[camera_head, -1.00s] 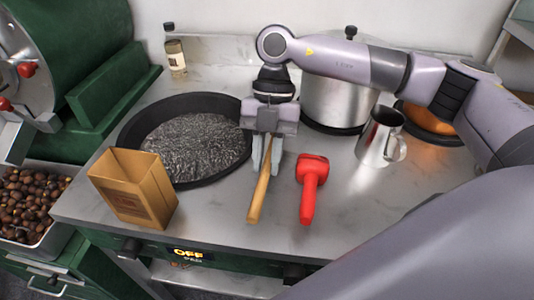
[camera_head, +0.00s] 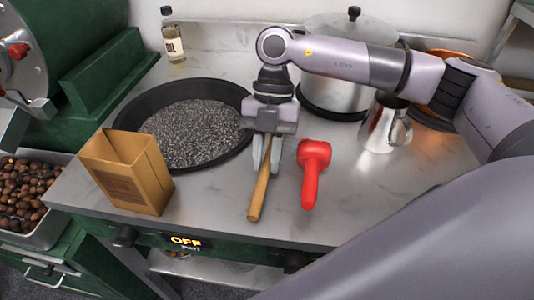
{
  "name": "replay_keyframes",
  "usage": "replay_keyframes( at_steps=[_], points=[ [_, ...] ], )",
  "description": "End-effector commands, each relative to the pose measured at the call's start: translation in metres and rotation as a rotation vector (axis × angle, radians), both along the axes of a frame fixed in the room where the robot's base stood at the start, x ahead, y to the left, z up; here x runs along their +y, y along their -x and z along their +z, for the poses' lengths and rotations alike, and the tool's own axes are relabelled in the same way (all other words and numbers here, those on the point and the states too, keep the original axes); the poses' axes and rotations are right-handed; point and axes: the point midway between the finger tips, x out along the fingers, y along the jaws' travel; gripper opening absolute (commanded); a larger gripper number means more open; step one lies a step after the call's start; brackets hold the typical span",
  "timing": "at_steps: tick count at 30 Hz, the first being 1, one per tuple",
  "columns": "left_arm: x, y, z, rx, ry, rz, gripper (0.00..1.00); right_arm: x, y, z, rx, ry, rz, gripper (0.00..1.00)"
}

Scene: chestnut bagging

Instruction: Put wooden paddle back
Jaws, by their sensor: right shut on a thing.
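The wooden paddle (camera_head: 259,196) shows as a light-brown handle pointing toward the front edge of the steel counter. My right gripper (camera_head: 266,163) is shut on its upper part, fingers pointing down, just right of the black pan. The far end of the paddle is hidden behind the gripper. I cannot tell whether the paddle touches the counter. My left gripper is not in view.
A red tool (camera_head: 312,172) lies close to the right of the paddle. The black pan (camera_head: 128,112) holds dark grains. A paper bag (camera_head: 128,172), a metal jug (camera_head: 384,126), a lidded pot (camera_head: 335,92) and a bottle (camera_head: 173,42) stand around. Chestnuts (camera_head: 22,190) fill a tray at left.

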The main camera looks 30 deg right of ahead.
Motion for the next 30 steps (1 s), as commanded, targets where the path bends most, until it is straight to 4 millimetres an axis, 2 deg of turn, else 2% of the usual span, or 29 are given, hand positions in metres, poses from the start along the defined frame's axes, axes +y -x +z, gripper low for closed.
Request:
replay_keyframes(
  at_steps=[5,6,8,9,19,30],
  points=[
    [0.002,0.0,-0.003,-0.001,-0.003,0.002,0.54,0.0,0.0,-0.004,-0.001,-0.001,0.0,0.0],
    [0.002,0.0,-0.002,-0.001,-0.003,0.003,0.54,0.0,0.0,-0.004,-0.001,0.0,0.0,0.29],
    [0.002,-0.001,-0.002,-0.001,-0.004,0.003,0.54,0.0,0.0,-0.004,-0.001,-0.001,0.0,0.48],
    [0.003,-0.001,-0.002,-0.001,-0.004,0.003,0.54,0.0,0.0,-0.004,-0.001,-0.001,0.0,0.52],
    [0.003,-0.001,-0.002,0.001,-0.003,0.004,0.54,-0.001,-0.001,-0.001,-0.001,0.0,0.0,0.52],
    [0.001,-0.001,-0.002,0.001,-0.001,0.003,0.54,-0.016,-0.02,0.049,-0.003,-0.001,-0.001,0.52]
  ],
)
